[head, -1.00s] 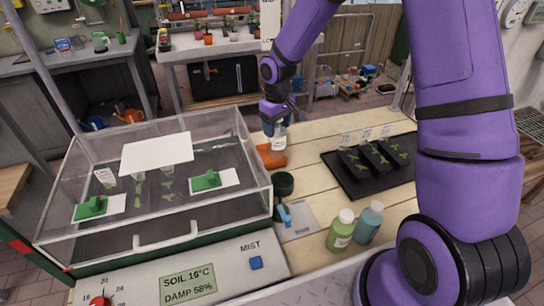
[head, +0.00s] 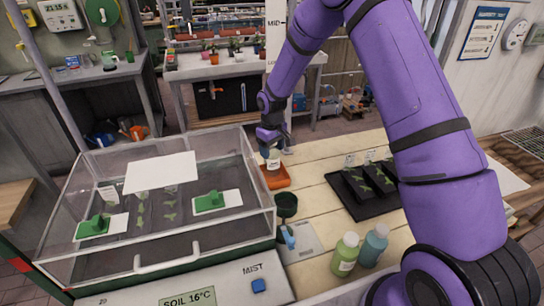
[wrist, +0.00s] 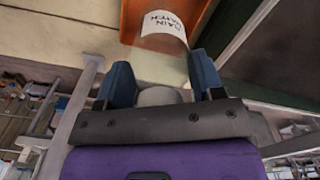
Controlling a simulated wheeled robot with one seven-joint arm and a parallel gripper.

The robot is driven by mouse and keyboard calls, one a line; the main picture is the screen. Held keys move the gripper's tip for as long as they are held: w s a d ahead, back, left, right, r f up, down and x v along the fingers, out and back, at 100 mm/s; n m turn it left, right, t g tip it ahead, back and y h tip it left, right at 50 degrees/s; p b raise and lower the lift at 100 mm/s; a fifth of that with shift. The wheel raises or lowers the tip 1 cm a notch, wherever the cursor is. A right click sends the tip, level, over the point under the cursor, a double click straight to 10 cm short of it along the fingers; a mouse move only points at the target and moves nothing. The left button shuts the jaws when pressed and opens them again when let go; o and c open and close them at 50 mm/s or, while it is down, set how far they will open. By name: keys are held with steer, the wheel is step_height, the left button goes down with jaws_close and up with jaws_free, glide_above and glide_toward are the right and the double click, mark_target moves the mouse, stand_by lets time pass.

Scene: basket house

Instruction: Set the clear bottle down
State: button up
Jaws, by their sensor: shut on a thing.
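The clear bottle (head: 273,161) has a white label and is upright in the head view. My gripper (head: 272,143) is shut on its top. In the wrist view, the blue fingers of my gripper (wrist: 163,82) stand on both sides of the grey cap, and the bottle's label (wrist: 164,30) shows beyond them. The bottle is at the orange tray (head: 279,183), which also shows behind the label in the wrist view (wrist: 130,18). I cannot tell whether the bottle's base touches the tray.
The clear-walled propagator box (head: 205,235) stands close on the left. A dark green cup (head: 286,204) is in front of the orange tray. A black seedling tray (head: 366,199) lies to the right. Green (head: 345,254) and teal (head: 373,246) bottles stand nearer me.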

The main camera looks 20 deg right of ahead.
mark_target(272, 156)
steer(key=shift+f, duration=1.5)
steer(key=shift+f, duration=0.15)
steer(key=o, duration=0.9)
